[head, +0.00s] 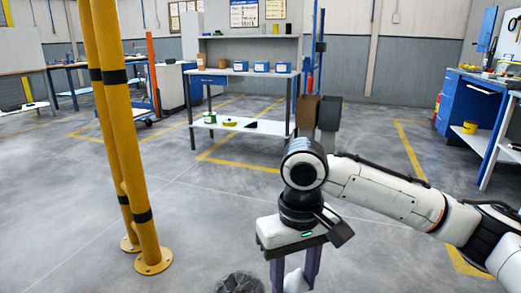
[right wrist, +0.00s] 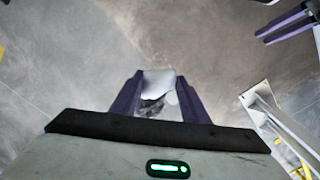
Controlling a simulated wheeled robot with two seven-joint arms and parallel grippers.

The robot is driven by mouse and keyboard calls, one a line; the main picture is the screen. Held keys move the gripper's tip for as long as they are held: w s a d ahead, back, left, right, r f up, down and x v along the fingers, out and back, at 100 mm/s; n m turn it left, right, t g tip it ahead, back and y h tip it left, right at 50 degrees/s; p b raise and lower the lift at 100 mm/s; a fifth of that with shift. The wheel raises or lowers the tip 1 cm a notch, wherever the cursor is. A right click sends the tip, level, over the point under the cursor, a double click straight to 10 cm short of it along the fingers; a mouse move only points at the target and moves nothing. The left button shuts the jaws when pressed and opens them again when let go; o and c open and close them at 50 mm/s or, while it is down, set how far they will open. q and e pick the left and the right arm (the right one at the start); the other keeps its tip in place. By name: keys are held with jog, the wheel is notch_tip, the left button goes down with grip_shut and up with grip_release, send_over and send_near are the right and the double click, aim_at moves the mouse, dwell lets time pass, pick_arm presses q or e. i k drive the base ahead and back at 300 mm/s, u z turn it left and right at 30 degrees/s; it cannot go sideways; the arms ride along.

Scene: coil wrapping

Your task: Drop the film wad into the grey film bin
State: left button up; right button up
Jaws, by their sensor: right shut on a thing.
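My right gripper (head: 294,273) points down near the bottom edge of the head view. Its purple fingers are shut on the film wad (right wrist: 158,82), a pale, whitish lump that shows between them in the right wrist view. A dark grey, round, crinkled-looking thing (head: 240,283) is cut off at the bottom edge, just left of the gripper. A grey box (head: 328,115) stands farther back, behind the arm. I cannot tell for sure which is the film bin. Purple fingers (right wrist: 286,24), seemingly my left gripper's, show at the upper right of the wrist view; their opening is unclear.
Yellow posts (head: 127,150) stand on the floor at left. A brown box (head: 307,110) is beside the grey box. A workbench (head: 240,73) with blue bins is at the back, a blue cabinet (head: 468,105) at right. The floor between is mostly clear.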

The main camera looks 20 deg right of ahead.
aim_at(333, 129)
jog(key=u, duration=0.2)
jog(key=k, duration=0.6)
jog(key=z, duration=1.25)
jog(key=i, duration=0.5)
jog(key=z, duration=0.05)
